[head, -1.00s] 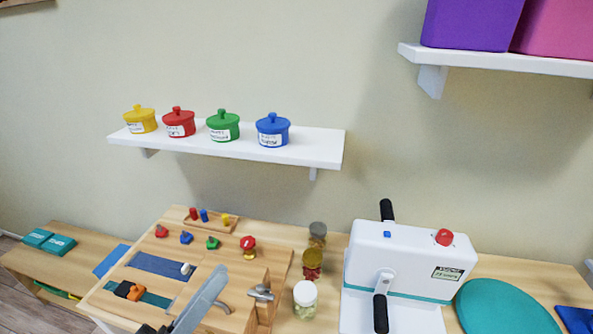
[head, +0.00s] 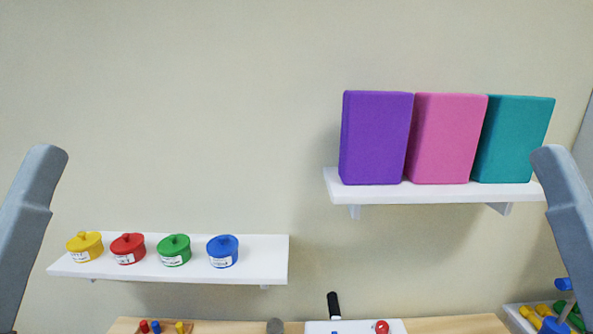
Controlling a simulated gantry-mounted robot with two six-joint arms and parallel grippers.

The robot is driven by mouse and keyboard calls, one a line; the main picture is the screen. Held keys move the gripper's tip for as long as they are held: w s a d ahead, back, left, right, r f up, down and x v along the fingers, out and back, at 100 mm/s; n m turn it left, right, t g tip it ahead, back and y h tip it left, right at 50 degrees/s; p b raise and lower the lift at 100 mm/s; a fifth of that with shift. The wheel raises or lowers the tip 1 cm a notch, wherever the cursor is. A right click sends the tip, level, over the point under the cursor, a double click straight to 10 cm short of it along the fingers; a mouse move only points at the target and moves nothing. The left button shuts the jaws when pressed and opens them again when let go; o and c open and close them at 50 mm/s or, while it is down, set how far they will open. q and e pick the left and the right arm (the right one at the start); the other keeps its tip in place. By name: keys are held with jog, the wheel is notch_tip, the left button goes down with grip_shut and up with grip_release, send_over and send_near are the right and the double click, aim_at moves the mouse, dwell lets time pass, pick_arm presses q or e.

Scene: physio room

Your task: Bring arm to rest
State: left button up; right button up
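A grey link of my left arm (head: 30,225) rises at the left edge of the head view. A similar grey link of my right arm (head: 568,205) rises at the right edge. Both stand up in front of the wall, with their lower parts cut off by the frame. Neither gripper shows, so I cannot see whether they hold anything.
A white shelf (head: 270,262) carries yellow, red, green and blue lidded pots. A higher shelf (head: 430,194) carries purple (head: 375,138), pink (head: 446,138) and teal (head: 512,140) blocks. The wooden table's back edge (head: 455,325) shows below. A tray of coloured pieces (head: 516,318) is near the right link.

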notch_tip(320, 180, up, 24)
jog(key=p, duration=1.9)
jog(key=shift+f+p, duration=0.25)
jog(key=shift+p, duration=0.15)
